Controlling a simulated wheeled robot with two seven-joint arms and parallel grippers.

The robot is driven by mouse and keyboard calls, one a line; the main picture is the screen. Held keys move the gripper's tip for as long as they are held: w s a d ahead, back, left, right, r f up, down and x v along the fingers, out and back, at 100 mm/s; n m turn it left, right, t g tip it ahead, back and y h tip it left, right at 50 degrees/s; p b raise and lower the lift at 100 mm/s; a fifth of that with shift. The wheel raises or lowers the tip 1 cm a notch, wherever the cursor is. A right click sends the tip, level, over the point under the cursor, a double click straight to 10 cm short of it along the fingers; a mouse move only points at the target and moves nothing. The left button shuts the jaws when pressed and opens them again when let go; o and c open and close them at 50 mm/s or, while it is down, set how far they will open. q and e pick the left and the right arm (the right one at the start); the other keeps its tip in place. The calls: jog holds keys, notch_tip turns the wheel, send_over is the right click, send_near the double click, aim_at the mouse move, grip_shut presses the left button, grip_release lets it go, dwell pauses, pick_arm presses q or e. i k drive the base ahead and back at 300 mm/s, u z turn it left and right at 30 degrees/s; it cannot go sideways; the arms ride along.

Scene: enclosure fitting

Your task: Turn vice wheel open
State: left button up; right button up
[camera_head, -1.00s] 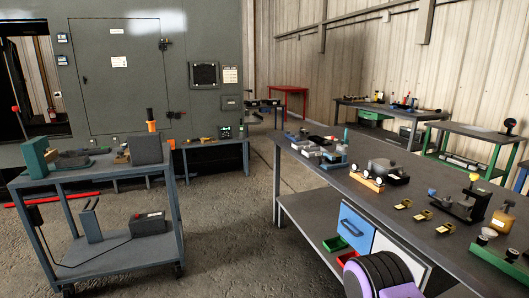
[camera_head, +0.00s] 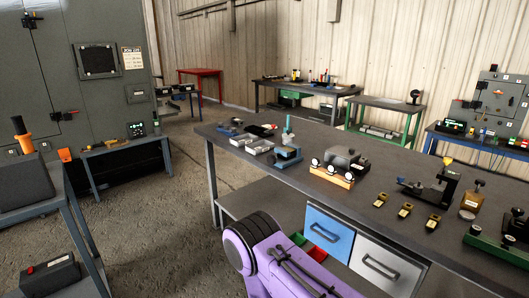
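I cannot clearly pick out a vice wheel. A small blue fixture with a green upright (camera_head: 287,152) stands on the long grey workbench (camera_head: 390,174), near its left end. A dark clamp-like device with a yellow-topped post (camera_head: 432,187) stands on the right part of the bench. Either may be the vice, and I cannot tell which. A purple and dark part of my own arm shows at the bottom centre, in front of the bench. Neither of my grippers is in view.
A row of black-and-white knobs on a yellow base (camera_head: 332,177) and several small brass pieces (camera_head: 405,210) sit on the bench. Blue (camera_head: 328,234) and grey drawers are beneath. A cart (camera_head: 65,212) stands at left. Open floor lies between cart and bench.

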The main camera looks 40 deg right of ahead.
aim_at(271, 160)
jog(key=z, duration=0.45)
jog(key=i, duration=0.85)
jog(key=z, duration=0.65)
